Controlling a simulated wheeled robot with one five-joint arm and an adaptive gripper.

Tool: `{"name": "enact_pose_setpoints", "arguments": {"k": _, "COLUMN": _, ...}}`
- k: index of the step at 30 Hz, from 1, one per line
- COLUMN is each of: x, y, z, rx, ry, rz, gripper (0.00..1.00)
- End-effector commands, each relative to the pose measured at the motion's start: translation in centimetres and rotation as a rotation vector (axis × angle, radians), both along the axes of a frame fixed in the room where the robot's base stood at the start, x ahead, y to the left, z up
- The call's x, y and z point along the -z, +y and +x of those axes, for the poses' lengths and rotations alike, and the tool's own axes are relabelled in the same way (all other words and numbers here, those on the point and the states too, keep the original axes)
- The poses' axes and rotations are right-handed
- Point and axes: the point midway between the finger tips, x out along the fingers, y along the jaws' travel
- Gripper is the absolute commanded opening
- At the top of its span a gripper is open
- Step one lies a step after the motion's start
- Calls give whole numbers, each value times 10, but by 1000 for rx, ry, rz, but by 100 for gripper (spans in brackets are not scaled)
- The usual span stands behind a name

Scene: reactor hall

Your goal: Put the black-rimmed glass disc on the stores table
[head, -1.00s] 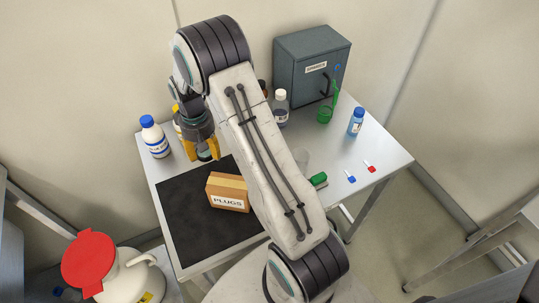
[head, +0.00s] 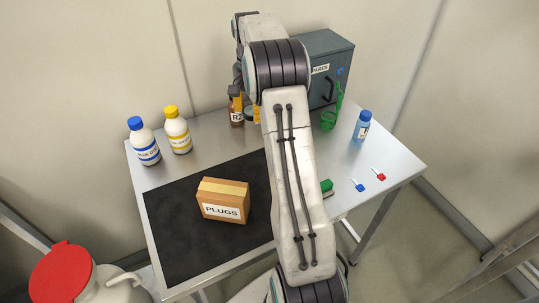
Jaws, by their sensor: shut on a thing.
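My gripper (head: 247,107), with yellow fingers, is at the back of the metal table (head: 398,163), partly hidden behind my arm. It is shut on a small dark-rimmed, pale greenish piece (head: 250,114), which looks like the glass disc; little of it shows. The gripper is close beside a brown bottle (head: 236,118) marked R2. I cannot tell whether the disc touches the table or the bottle. No label shows whether this is the stores table.
Blue-capped (head: 144,143) and yellow-capped (head: 177,131) white bottles stand at the back left. A PLUGS box (head: 222,201) sits on the black mat (head: 185,245). A grey cabinet (head: 333,60), green item (head: 329,119) and blue bottle (head: 361,126) stand right.

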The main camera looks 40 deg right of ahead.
Motion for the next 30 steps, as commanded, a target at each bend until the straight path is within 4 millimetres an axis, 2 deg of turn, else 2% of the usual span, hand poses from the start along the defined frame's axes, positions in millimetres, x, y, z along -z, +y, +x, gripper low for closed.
{"name": "enact_pose_setpoints", "arguments": {"k": 6, "x": -4, "y": 6, "z": -12, "rx": 106, "ry": 0, "rz": 0, "gripper": 17}}
{"name": "enact_pose_setpoints", "arguments": {"k": 11, "x": 1, "y": 16, "z": -12, "rx": 135, "ry": 0, "rz": 0, "gripper": 17}}
{"name": "enact_pose_setpoints", "arguments": {"k": 24, "x": 46, "y": 87, "z": 18, "rx": 139, "ry": 2, "rz": 1, "gripper": 17}}
{"name": "enact_pose_setpoints", "arguments": {"k": 30, "x": 61, "y": 108, "z": 28, "rx": 140, "ry": 1, "rz": 0, "gripper": 17}}
